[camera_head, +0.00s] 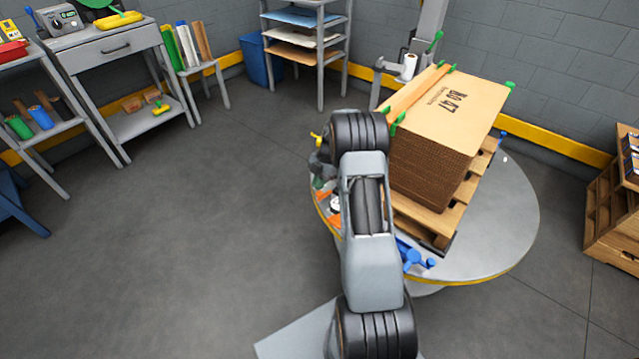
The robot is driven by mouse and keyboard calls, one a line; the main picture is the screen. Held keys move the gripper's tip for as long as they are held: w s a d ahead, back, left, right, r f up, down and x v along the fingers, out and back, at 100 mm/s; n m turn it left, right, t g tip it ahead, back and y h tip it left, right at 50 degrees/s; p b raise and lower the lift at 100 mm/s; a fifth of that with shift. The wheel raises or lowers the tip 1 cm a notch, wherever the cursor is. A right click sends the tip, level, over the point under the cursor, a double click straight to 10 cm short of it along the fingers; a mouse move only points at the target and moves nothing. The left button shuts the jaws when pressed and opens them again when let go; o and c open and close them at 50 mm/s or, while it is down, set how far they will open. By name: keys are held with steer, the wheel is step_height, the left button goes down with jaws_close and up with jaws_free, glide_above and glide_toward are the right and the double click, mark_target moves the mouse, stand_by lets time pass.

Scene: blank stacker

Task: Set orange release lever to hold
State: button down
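An orange part (336,221), possibly the orange release lever, shows at the left edge of the round grey turntable (505,225), beside my arm. My arm covers most of it, so its shape and setting cannot be told. A small white round part (336,203) lies just above it. My arm reaches up the middle of the view across the left side of the turntable. My gripper is hidden behind my arm, so its fingers and anything between them do not show.
A wooden pallet (452,212) on the turntable bears a tall cardboard stack (432,165). Blue handles (412,258) sit at the turntable's front. Shelves and a drawer table (115,52) stand at the left, a wooden crate (612,215) at the right. The left floor is clear.

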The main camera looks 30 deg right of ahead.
steer(key=shift+a+f, duration=0.3)
steer(key=shift+a, duration=0.15)
stand_by(0.3)
steer(key=shift+d+r, duration=0.1)
steer(key=shift+d, duration=0.1)
steer(key=shift+w+d, duration=0.15)
steer(key=w, duration=0.4)
steer(key=shift+d+r+b, duration=0.3)
steer(key=shift+d+b, duration=0.05)
steer(key=shift+b, duration=0.05)
steer(key=w+r+p, duration=0.2)
steer(key=w+r, duration=0.1)
steer(key=r, duration=0.5)
steer(key=shift+d+r, duration=0.3)
